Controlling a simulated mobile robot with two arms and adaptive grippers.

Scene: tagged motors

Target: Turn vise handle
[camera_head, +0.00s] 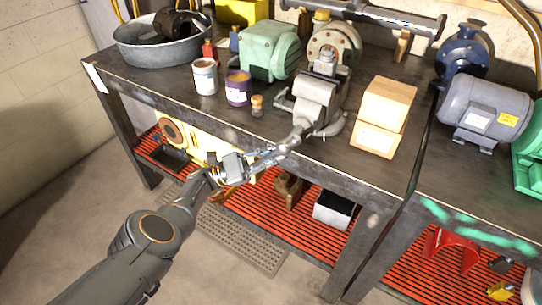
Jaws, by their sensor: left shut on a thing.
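A grey metal vise (316,99) stands at the front edge of the dark workbench (150,84). Its handle (297,134) sticks out toward me from the vise's front, over the bench edge. My left gripper (277,154) reaches in from the lower left and is shut on the handle's near end. The fingers hide part of the handle. My right gripper is not in view.
A grey motor (484,110) is at the right. Red slatted shelves lie below.

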